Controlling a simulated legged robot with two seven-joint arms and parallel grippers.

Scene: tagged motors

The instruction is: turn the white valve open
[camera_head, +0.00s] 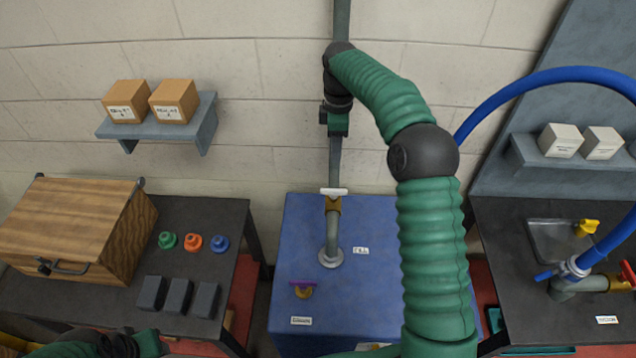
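The white valve (333,192) is a white bar handle, lying crosswise on a brass body. It sits on a grey vertical pipe (332,235) that rises from a blue cabinet (380,225). My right gripper (337,128) points down in front of the pipe, above the white valve and apart from it in the picture. Its fingers are small and seen from behind, so their opening is unclear. Part of my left arm, green and black, shows at the bottom left edge; its gripper cannot be made out clearly.
A purple-handled valve (303,288) sits on the cabinet's front. The left bench holds a wooden box (70,230), coloured knobs (193,243) and dark blocks (178,296). At right are a blue hose (545,76), a sink (560,243) and a yellow tap (587,227).

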